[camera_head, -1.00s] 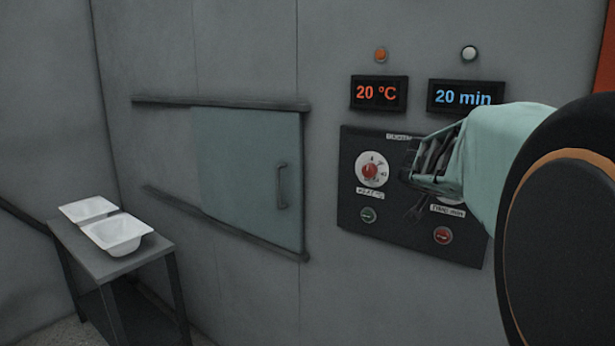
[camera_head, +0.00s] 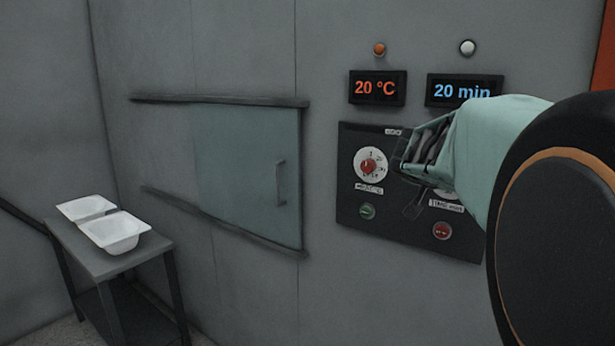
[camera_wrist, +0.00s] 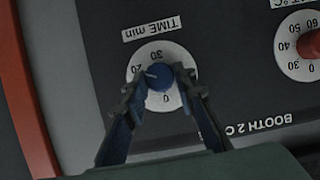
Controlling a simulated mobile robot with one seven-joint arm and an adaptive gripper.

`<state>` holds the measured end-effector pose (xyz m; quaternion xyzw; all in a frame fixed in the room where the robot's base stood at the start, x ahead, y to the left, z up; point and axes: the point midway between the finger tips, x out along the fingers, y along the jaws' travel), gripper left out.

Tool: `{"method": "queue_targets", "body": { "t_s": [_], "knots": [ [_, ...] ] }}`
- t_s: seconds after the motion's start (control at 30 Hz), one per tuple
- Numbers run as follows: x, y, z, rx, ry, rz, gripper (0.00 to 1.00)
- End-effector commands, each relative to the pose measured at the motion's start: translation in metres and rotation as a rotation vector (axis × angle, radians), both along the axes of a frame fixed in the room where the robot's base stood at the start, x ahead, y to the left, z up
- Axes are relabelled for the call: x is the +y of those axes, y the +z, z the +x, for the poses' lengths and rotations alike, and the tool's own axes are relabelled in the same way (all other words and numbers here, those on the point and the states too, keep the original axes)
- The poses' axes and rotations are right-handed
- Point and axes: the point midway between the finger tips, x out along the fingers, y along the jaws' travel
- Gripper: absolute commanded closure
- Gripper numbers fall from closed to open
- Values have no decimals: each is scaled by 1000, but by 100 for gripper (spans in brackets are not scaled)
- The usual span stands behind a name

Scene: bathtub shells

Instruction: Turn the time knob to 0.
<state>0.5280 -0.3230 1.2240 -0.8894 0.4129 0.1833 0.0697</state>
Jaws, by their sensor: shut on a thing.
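The time knob is blue and sits on a white dial (camera_wrist: 174,49) marked with minutes, under the label "TIME min" in the wrist view. My gripper (camera_wrist: 160,82) is shut on the blue time knob (camera_wrist: 160,76), one finger on each side. A pale pointer line on the knob points toward the 20 mark. In the head view my gripper (camera_head: 420,165) covers the time knob and most of its dial. The time display (camera_head: 463,91) reads 20 min in blue.
The heat knob (camera_head: 369,166) is red and sits on the left of the black panel (camera_head: 400,221). Green (camera_head: 367,212) and red (camera_head: 442,230) buttons are below. A sliding door (camera_head: 245,175) is at left, and a table (camera_head: 107,262) bears two white shells (camera_head: 115,231).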

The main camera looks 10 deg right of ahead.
Motion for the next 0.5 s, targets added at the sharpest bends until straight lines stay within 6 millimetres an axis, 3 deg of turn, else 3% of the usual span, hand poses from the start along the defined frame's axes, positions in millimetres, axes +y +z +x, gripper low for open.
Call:
{"method": "queue_targets", "body": {
  "t_s": [0.5],
  "knots": [
    [3,-7,5,343,1,-297,99]
  ]
}}
